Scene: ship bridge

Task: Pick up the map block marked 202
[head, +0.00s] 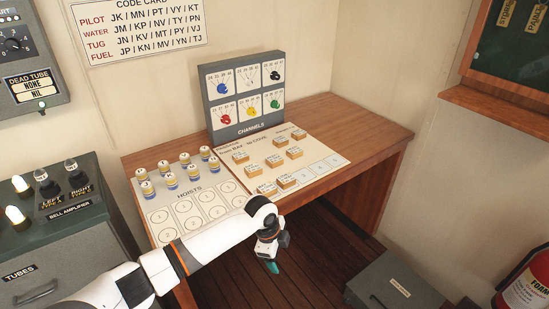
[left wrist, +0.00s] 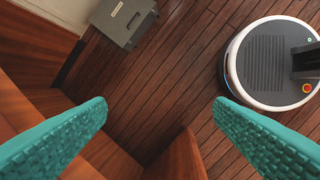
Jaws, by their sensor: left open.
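Several small wooden map blocks (head: 278,163) with white labels lie on the cream map sheet (head: 335,157) on the desk. Their labels are too small to read, so I cannot tell which one is marked 202. My left gripper (head: 271,266) is beyond the desk's front edge, over the floor, apart from the blocks. In the left wrist view its two teal fingers (left wrist: 160,135) are spread wide with nothing between them. My left forearm crosses in front of the desk's lower left part. My right gripper is not in view.
A grey channels panel (head: 217,118) stands at the back of the wooden desk (head: 350,118). Several small cylinders (head: 171,181) stand on the hoists sheet (head: 160,215). A grey case (head: 395,285) lies on the floor, with a red extinguisher (head: 525,288) to its right.

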